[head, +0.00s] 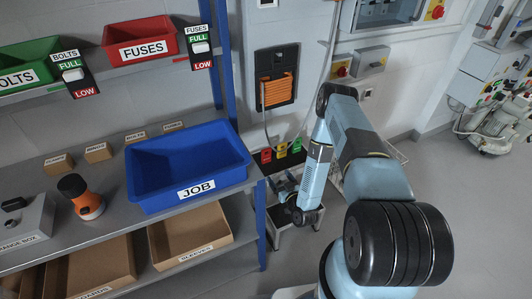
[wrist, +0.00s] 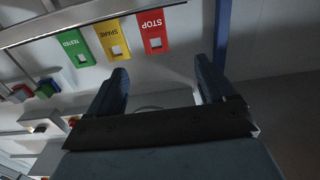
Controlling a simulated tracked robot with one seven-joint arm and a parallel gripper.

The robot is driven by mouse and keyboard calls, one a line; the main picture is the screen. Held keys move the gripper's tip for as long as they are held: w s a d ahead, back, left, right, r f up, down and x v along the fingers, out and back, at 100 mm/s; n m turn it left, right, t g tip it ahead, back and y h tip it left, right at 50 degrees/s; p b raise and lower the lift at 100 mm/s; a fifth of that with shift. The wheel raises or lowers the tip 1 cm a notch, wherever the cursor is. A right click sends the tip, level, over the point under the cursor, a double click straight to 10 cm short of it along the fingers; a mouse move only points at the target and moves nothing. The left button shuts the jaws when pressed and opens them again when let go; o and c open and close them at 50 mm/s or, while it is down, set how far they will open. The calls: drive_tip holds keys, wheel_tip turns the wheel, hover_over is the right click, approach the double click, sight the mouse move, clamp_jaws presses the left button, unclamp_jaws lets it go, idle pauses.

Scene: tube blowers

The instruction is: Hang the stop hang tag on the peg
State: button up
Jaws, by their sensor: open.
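The red stop hang tag (wrist: 154,26) shows upside down in the wrist view, with a square hole in it. It is at the right end of a row, beside a yellow spare tag (wrist: 113,30) and a green tag (wrist: 73,42). In the head view the red tag (head: 266,156) is small, on a dark shelf left of my arm. My gripper (wrist: 162,82) is open and empty. Its fingers are apart from the tags, and the red tag appears beyond the gap between them. In the head view my gripper (head: 298,212) is small and low beside the shelving. I cannot make out the peg.
A blue job bin (head: 185,165) and a sleeves box (head: 190,238) stand on the shelving left of my arm. A blue post (head: 262,225) rises close to my gripper. Open floor (head: 440,190) lies right.

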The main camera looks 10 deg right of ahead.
approach(267, 155)
drive_tip(key=x, duration=0.3)
drive_tip(key=shift+a+f, duration=0.1)
drive_tip(key=shift+a, duration=0.3)
drive_tip(key=x, duration=0.3)
drive_tip(key=shift+w+d+f, duration=0.15)
drive_tip(key=shift+w+d, duration=0.1)
drive_tip(key=shift+w, duration=0.25)
drive_tip(key=shift+w+a, duration=0.2)
drive_tip(key=shift+w, duration=0.4)
drive_tip(key=c, duration=1.1)
